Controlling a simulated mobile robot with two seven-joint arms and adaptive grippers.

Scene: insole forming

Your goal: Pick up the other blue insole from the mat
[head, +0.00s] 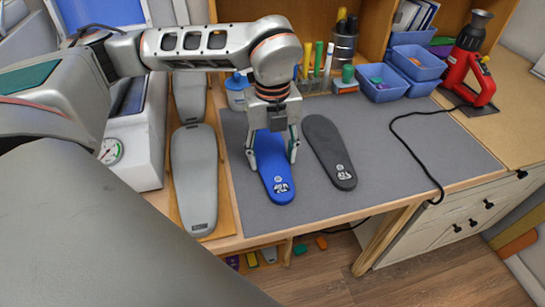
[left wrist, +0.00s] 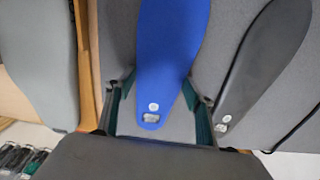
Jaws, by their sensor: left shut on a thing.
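A single blue insole (head: 277,182) lies on the grey mat (head: 400,168), its printed end toward the front edge. My left gripper (head: 273,160) points down over it, with one finger at each side edge of the insole. It is shut on the blue insole. In the left wrist view the blue insole (left wrist: 170,60) lies between the two fingers of the left gripper (left wrist: 160,105). The insole looks level with the mat; I cannot tell whether it is lifted at all. My right gripper is not in view.
A dark grey insole (head: 330,153) lies just right of the blue one. Grey foot-shaped forms (head: 194,180) lie on a wooden board at the left. Blue bins (head: 415,63), a pen cup (head: 343,45) and a red tool (head: 468,65) stand behind. The mat's right part is clear except for a black cable.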

